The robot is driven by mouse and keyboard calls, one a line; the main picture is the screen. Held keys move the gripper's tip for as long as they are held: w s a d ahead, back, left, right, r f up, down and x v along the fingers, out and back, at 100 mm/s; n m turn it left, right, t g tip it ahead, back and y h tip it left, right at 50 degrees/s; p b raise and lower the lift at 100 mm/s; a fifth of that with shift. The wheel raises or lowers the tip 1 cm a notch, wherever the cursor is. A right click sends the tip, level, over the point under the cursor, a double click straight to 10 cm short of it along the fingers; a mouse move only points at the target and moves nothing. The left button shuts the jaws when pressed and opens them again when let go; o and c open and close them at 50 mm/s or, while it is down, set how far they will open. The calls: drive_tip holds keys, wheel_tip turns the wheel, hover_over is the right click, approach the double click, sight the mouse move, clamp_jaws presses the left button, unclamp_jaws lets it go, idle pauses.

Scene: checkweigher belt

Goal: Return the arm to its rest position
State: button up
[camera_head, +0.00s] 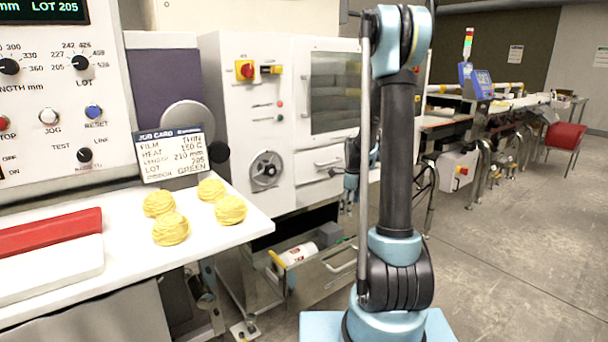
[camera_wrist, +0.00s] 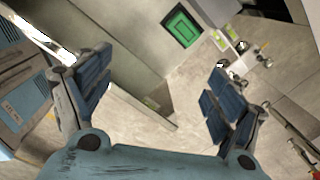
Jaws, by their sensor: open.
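My arm stands upright right of centre in the head view, bent at the top. Its end is mostly hidden behind the upright link in that view. In the wrist view my gripper (camera_wrist: 155,98) is open, with its two dark ribbed fingers wide apart. Nothing is between the fingers; the grey floor shows beyond them.
A white table (camera_head: 110,268) at left holds several yellow balls (camera_head: 171,229), a red block (camera_head: 48,232) and a job card (camera_head: 172,153). A white machine cabinet (camera_head: 236,95) stands behind my arm. A red chair (camera_head: 566,136) stands far right. Floor (camera_head: 510,230) at right is clear.

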drive_tip(key=s+r+n, duration=0.5)
drive_tip(key=s+n, duration=0.1)
drive_tip(key=s, duration=0.4)
drive_tip(key=s+r+n, duration=0.5)
drive_tip(key=s, duration=0.4)
drive_tip(key=s+f+n+t, duration=0.1)
drive_tip(key=s+f+n, duration=0.3)
drive_tip(key=s+n, duration=0.7)
drive_tip(key=shift+s+f+n, duration=0.2)
drive_tip(key=shift+s+n, duration=0.2)
drive_tip(key=shift+s, duration=2.8)
drive_tip(key=shift+d, duration=0.1)
drive_tip(key=shift+w+f, duration=0.2)
drive_tip(key=shift+w, duration=0.25)
